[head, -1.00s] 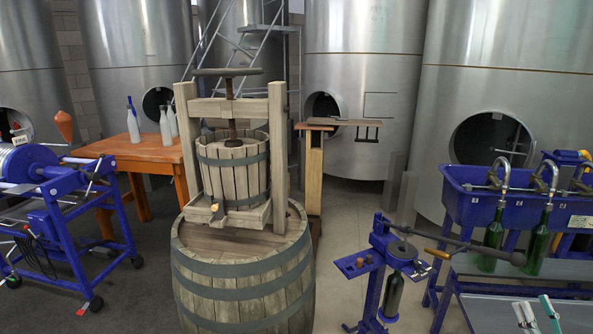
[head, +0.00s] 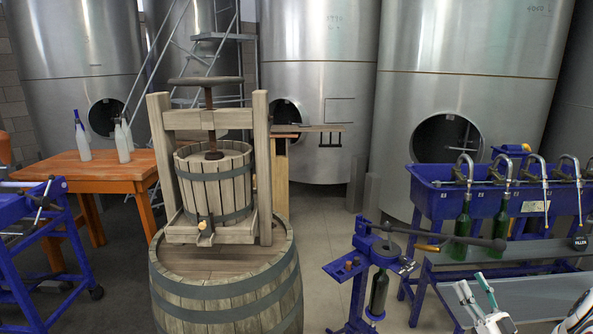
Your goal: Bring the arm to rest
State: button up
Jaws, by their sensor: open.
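My gripper (head: 476,290) shows at the bottom right, in pale grey and white with teal-green marks. Its two fingers point up and are apart, with nothing visible between them. It appears in front of the metal worktop (head: 535,294), apart from the bottles. A pale, dark-marked part of my arm shows at the right bottom edge. The rest of the arm is cut off by the frame.
A blue corking stand (head: 358,268) with a long lever is left of my gripper. A blue filling trough (head: 430,203) with taps and green bottles (head: 462,235) stands behind. A barrel (head: 222,300) bears a wooden press (head: 212,185). Grey floor shows between barrel and corking stand.

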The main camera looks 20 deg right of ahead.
jog(key=w+a+r+n+g+h, duration=0.1)
jog(key=w+a+r+g, duration=0.15)
jog(key=w+r, duration=0.5)
jog(key=w+a+r+n+g+h, duration=0.1)
jog(key=w+r+g, duration=0.35)
jog(key=w, duration=0.65)
jog(key=w+a+r+m+g+h, duration=0.1)
jog(key=w+a+r+g+h, duration=0.25)
jog(key=a+r, duration=0.95)
jog(key=s+a+r+m+g, duration=0.2)
jog(key=s+a+r+g, duration=0.45)
jog(key=s+a, duration=0.8)
jog(key=s+a+f+g+y, duration=0.1)
jog(key=s+a, duration=0.5)
jog(key=s, duration=0.6)
jog(key=s+a+f+g+y, duration=0.2)
jog(key=s+a, duration=0.5)
jog(key=s, duration=0.6)
jog(key=shift+a, duration=0.3)
